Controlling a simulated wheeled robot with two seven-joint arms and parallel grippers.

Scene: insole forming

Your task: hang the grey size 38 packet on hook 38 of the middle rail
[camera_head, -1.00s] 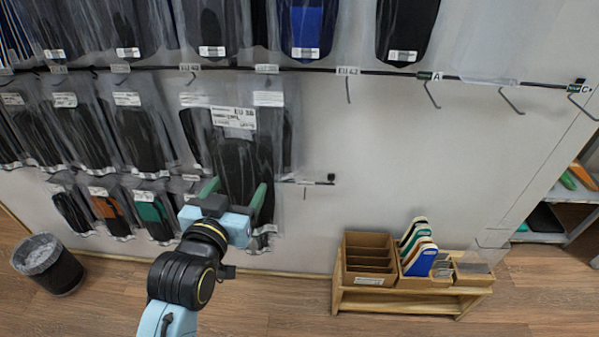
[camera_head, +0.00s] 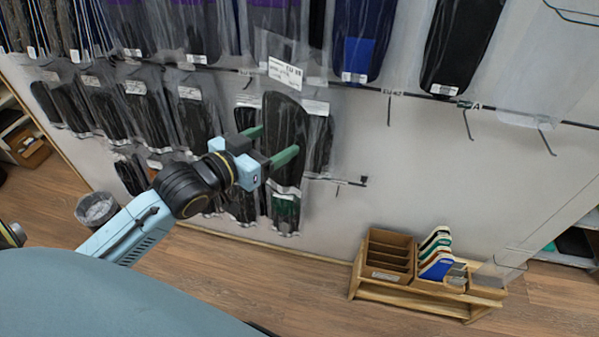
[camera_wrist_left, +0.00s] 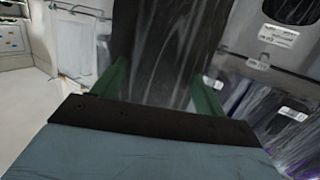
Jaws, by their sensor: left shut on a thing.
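My left gripper (camera_head: 268,146) is shut on a clear packet (camera_head: 286,115) with a dark insole inside and a white label at its top. The label seems to read EU 38, though it is small. In the left wrist view the packet (camera_wrist_left: 168,55) fills the centre between the green fingers (camera_wrist_left: 160,88). I cannot tell whether the packet touches any hook, and hook 38 is not seen clearly behind it.
Several other packets (camera_head: 190,110) hang left of the held one. The upper rail (camera_head: 400,94) carries more packets, with bare hooks at right. A wooden bench (camera_head: 410,290) with boxes stands below right. A bin (camera_head: 97,208) is at lower left.

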